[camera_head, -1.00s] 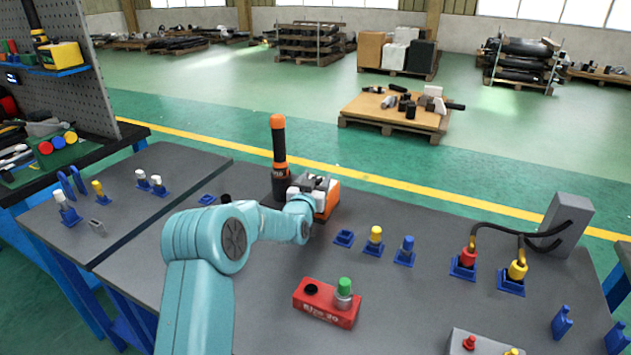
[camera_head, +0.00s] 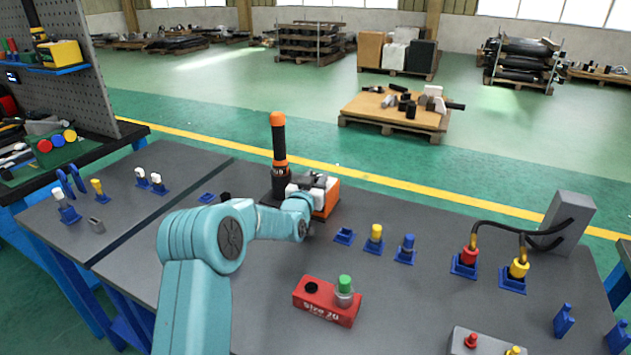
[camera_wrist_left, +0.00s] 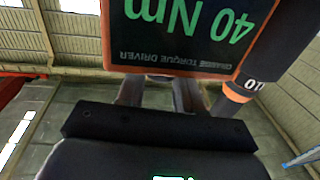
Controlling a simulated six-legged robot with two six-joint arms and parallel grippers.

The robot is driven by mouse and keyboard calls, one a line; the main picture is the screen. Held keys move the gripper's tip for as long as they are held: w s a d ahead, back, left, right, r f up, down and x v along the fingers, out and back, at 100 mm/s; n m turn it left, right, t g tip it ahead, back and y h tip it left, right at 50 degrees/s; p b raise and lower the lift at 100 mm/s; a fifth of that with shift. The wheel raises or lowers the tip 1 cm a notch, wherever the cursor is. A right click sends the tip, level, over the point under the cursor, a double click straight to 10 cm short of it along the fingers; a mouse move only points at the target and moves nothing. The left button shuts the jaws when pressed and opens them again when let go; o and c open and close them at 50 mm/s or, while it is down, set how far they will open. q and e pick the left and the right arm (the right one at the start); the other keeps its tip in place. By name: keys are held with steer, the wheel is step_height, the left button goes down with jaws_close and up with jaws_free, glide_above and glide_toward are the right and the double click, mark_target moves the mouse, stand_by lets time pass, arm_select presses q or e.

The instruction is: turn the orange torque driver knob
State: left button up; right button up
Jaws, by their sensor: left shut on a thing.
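The torque driver stands at the back middle of the grey table in the head view, with an upright black handle (camera_head: 279,150) with an orange tip and an orange housing (camera_head: 327,199) beside it. My left gripper (camera_head: 316,182) is at the housing, shut on the knob, which is mostly hidden by the gripper. In the left wrist view a screen (camera_wrist_left: 190,35) reads 40 Nm upside down, with a dark cylinder with an orange ring (camera_wrist_left: 238,93) to its right. The gripper's fingers (camera_wrist_left: 158,94) reach up behind the screen's lower edge, their tips hidden. My right gripper is out of view.
A red block (camera_head: 327,302) with a green-topped part stands in front. Blue holders with a yellow plug (camera_head: 376,234) and a blue plug (camera_head: 407,244) are right of the driver. Cables run from a grey box (camera_head: 566,222). The table between is clear.

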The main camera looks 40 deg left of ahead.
arm_select(q)
steer(key=shift+a+f+m+t+h+b, duration=0.15)
steer(key=shift+f+m+t+h+b, duration=0.2)
steer(key=shift+m+h+b, duration=0.45)
steer(key=shift+s+r+h+b, duration=0.1)
steer(key=shift+r+h+b, duration=0.1)
steer(key=shift+h+b, duration=0.25)
steer(key=shift+a+r+m+t+h+p, duration=0.15)
steer(key=shift+m+t+h+p, duration=0.1)
steer(key=shift+m+h+p, duration=0.2)
steer(key=m+h+p, duration=0.1)
steer(key=h+p, duration=0.1)
steer(key=m+h+p, duration=0.1)
steer(key=h+p, duration=0.1)
steer(key=shift+a+r+m+t+p, duration=0.1)
steer(key=shift+r+m+t+p, duration=0.15)
steer(key=shift+t+p, duration=0.1)
steer(key=shift+f+m+h+p, duration=0.25)
steer(key=shift+m+h+p, duration=0.55)
steer(key=shift+h, duration=0.3)
steer(key=o, duration=0.9)
steer(key=shift+o, duration=0.2)
